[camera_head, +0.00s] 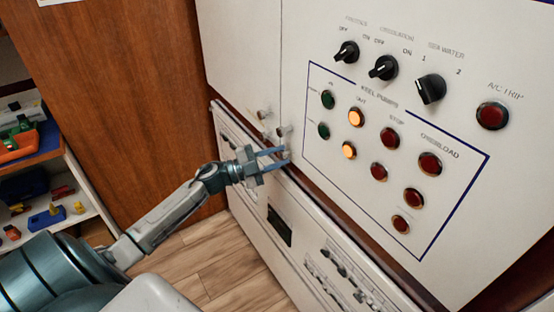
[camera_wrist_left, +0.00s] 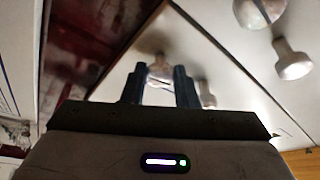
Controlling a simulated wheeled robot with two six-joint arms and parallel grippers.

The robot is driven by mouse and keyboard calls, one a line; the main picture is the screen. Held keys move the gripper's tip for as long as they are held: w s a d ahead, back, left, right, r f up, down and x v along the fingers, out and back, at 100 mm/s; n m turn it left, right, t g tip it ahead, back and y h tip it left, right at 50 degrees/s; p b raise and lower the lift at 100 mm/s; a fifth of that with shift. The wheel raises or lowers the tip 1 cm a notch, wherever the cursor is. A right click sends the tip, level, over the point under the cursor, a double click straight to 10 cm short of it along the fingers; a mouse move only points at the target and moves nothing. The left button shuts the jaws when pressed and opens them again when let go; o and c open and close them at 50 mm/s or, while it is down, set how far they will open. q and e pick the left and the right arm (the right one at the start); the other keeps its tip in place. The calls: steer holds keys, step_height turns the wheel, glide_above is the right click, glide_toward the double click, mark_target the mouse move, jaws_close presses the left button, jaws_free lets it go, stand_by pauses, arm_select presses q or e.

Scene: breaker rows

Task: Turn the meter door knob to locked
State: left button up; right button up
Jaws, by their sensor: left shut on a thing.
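My left gripper (camera_head: 277,159) reaches in from the left to the seam between the upper grey-white cabinet doors and the lower panel. In the left wrist view, its two dark fingers (camera_wrist_left: 160,88) are on either side of a small pale metal knob (camera_wrist_left: 159,69), shut on it. In the head view the gripper covers that knob, and no label shows which door it belongs to. Two round metal knobs, one at the left door's edge (camera_head: 263,114) and one beside the seam (camera_head: 282,131), sit just above the gripper. My right gripper is not in view.
The upper panel (camera_head: 320,45) carries black rotary switches (camera_head: 383,68) and several red, green and amber buttons (camera_head: 378,171). The lower panel (camera_head: 305,225) has rows of breakers (camera_head: 345,272). A shelf (camera_head: 75,150) with tools stands at the left. Wooden floor (camera_head: 205,255) lies clear below.

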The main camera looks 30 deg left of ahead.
arm_select(q)
steer(key=shift+m+g, duration=0.4)
steer(key=shift+m, duration=0.7)
steer(key=o, duration=1)
